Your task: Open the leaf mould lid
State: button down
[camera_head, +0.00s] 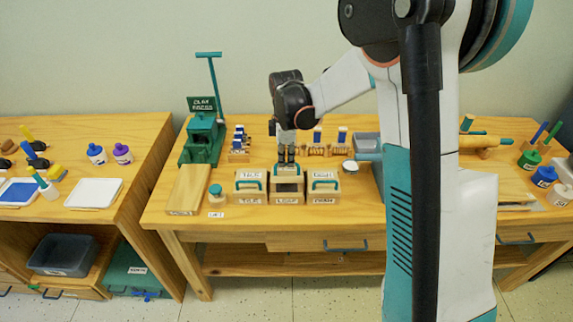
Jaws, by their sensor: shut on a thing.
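The leaf mould (287,201) is the middle of three wooden boxes on the central table, with a "LEAF" label on its front. A dark area shows at its top, where the inside seems to be exposed. Its lid (287,170) appears raised at the back of the box, just under my gripper. My gripper (287,159) points down over the back of the mould and is shut on the lid, apparently at its handle. The fingers hide the handle, and the lid's exact tilt is too small to tell.
The tile mould (250,201) on the left and another closed mould (324,200) on the right, both with teal handles, stand close beside it.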

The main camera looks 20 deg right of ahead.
jog(key=w+d+p, duration=0.1)
jog(key=w+d, duration=0.3)
jog(key=w, duration=0.7)
jog(key=shift+w+f, duration=0.15)
jog(key=shift+f, duration=0.1)
jog(key=c, duration=2.1)
grip_release()
jog(key=shift+w+f, duration=0.15)
jog(key=o, duration=0.4)
jog(key=shift+a+r+p, duration=0.15)
jog(key=shift+r+p, duration=0.1)
jog(key=shift+p, duration=0.05)
jog(key=shift+w+d+r+p, duration=0.15)
jog(key=shift+w+d+p, duration=0.55)
jog(key=shift+w, duration=1.8)
jog(key=shift+w+d+r+p, duration=0.25)
jog(key=shift+w+d, duration=0.7)
jog(key=shift+w, duration=1.55)
jog(key=shift+w+d+r+p, duration=0.1)
jog(key=shift+w+d+p, duration=0.6)
jog(key=shift+w, duration=1.8)
jog(key=shift+d+r, duration=0.15)
jog(key=r, duration=1.1)
jog(key=shift+s+r, duration=0.35)
